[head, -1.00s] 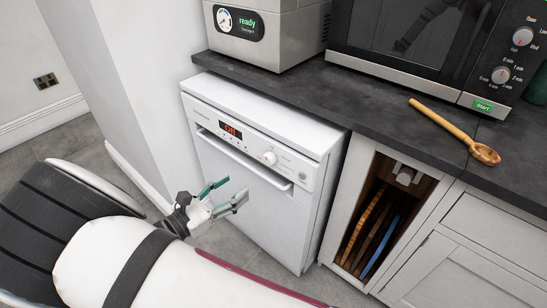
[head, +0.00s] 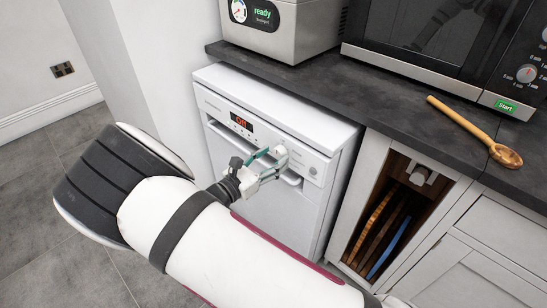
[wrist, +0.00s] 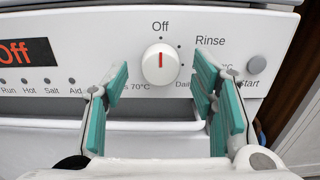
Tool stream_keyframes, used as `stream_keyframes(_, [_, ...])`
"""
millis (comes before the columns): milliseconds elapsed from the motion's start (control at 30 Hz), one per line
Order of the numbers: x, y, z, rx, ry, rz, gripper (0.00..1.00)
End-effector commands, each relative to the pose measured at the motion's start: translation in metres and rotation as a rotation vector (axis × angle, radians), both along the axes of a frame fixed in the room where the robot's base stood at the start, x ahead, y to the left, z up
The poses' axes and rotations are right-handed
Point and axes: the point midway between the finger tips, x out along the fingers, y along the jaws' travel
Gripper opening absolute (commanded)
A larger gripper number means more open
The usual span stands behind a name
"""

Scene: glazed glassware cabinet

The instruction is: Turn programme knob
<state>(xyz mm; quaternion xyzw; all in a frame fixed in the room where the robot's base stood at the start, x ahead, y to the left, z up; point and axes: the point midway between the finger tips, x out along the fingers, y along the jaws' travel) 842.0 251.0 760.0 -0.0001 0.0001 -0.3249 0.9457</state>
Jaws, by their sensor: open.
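The programme knob (wrist: 161,64) is a round white dial with a red line on the white dishwasher's front panel (head: 262,135). In the wrist view its red line is vertical, below the word "Off". The display (wrist: 26,52) reads "Off" in red. The knob also shows in the head view (head: 280,151), partly behind my fingers. My gripper (wrist: 159,105) is open and empty. Its two green-padded fingers stand left and right of the knob's line, reaching toward the panel. In the head view my gripper (head: 270,163) is close to the knob; contact is not visible.
The dishwasher handle (head: 290,179) runs just below the panel. A start button (wrist: 257,65) sits right of the knob. Above are the dark worktop (head: 340,104), a steel appliance (head: 285,30), a microwave (head: 420,45) and a wooden spoon (head: 465,124). An open niche holds boards (head: 383,232).

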Motion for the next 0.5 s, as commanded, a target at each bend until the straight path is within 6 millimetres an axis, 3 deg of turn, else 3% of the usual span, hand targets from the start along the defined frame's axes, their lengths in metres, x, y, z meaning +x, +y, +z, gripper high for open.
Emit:
stream_keyframes(400, [0.0075, -0.0063, 0.0001, 0.000, 0.000, 0.000, 0.52])
stream_keyframes(433, [0.0075, -0.0063, 0.0001, 0.000, 0.000, -0.001, 0.50])
stream_keyframes(500, [0.0075, -0.0063, 0.0001, 0.000, 0.000, -0.001, 0.34])
